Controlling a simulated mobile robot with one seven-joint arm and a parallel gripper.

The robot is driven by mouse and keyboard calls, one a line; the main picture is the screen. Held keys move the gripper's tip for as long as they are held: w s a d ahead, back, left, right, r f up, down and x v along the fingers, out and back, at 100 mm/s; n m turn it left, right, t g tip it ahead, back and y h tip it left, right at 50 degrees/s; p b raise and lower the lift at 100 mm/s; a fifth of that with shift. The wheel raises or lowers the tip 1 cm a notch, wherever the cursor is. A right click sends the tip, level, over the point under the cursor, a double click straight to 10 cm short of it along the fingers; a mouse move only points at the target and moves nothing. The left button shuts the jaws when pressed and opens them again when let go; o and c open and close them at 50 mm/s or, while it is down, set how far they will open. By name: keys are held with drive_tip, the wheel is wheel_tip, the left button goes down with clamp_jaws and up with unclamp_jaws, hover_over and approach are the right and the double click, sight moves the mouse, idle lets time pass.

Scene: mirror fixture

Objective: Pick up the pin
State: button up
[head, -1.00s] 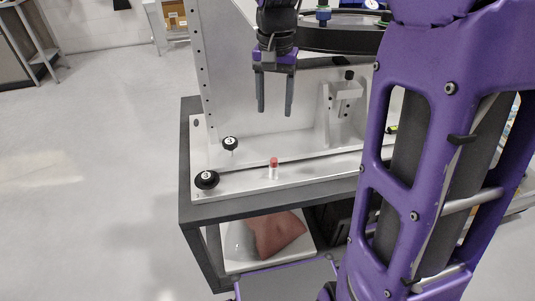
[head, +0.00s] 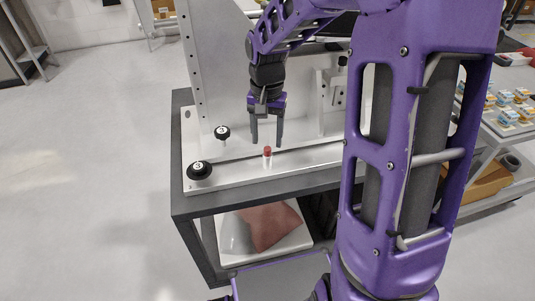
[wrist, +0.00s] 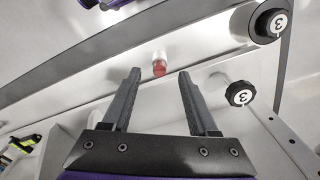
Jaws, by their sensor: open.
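The pin (head: 267,157) has a red top and a clear or white lower part. It stands upright on the pale fixture base near its front edge. In the wrist view the pin (wrist: 159,64) shows just beyond the fingertips, roughly midway between them. My gripper (head: 266,146) points down with its two dark fingers apart, close above and behind the pin in the head view. The fingers also show spread and empty in the wrist view (wrist: 160,72). I cannot tell whether the fingertips overlap the pin's height.
Two black knobs marked 3, one at the front (head: 199,170) and one behind (head: 222,133), stand left of the pin. A tall pale plate (head: 215,70) rises behind. A lower shelf holds a white tray (head: 229,255) with a reddish cloth-like item.

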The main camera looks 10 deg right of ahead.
sight(267, 149)
wheel_tip(267, 149, down, 4)
drive_tip(key=shift+w+d+r, duration=0.1)
drive_tip(key=shift+w+r, duration=0.05)
clamp_jaws()
